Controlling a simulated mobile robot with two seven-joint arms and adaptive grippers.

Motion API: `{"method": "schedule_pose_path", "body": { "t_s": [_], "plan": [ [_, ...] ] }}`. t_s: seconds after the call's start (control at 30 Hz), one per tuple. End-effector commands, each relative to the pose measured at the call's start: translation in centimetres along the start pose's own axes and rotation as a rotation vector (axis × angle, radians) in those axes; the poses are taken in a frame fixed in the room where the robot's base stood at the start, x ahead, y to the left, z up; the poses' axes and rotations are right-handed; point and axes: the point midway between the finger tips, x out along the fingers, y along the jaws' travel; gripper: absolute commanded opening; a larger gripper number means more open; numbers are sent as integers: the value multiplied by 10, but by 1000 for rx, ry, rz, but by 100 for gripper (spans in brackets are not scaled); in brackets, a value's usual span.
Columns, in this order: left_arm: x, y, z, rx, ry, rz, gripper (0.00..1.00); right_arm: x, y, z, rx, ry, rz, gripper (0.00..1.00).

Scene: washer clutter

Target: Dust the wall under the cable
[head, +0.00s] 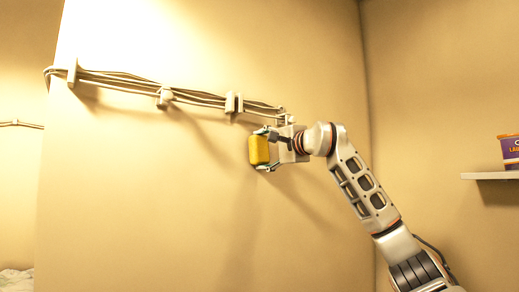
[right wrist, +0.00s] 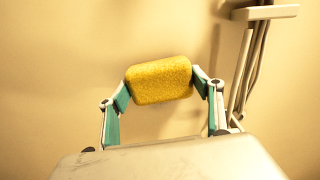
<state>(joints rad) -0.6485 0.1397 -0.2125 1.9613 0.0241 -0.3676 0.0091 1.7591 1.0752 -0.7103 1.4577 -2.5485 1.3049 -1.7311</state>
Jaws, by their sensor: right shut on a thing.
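A yellow sponge (head: 259,150) is held between the fingers of my right gripper (head: 266,149), which is shut on it. The sponge also shows in the right wrist view (right wrist: 159,80), pinched at both ends by the green-padded fingers. It is in front of the beige wall (head: 170,200), just below the right end of the cable (head: 130,82). I cannot tell whether the sponge touches the wall. The cable is a bundle of lines that slopes down to the right across the wall; part of it shows at the right of the right wrist view (right wrist: 255,65). My left gripper is not in view.
Several pale clips (head: 234,102) stick out from the wall along the cable, close above the gripper. A shelf (head: 490,175) with a purple and orange container (head: 511,150) is at the far right. The wall below and left of the sponge is clear.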

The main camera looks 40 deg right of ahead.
Motion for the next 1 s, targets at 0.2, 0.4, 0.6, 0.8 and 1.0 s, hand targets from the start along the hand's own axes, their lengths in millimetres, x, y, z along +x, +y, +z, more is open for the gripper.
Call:
{"method": "schedule_pose_path", "body": {
  "t_s": [0.2,0.4,0.6,0.8,1.0],
  "plan": [
    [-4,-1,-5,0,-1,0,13,1,1,-16,2,2,1,48],
    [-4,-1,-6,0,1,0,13,2,3,-32,2,2,0,48],
    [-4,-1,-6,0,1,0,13,3,4,-40,1,1,0,48],
    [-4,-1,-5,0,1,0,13,3,5,-54,3,2,1,48],
    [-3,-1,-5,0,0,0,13,4,7,-70,2,3,1,48]
  ]
}}
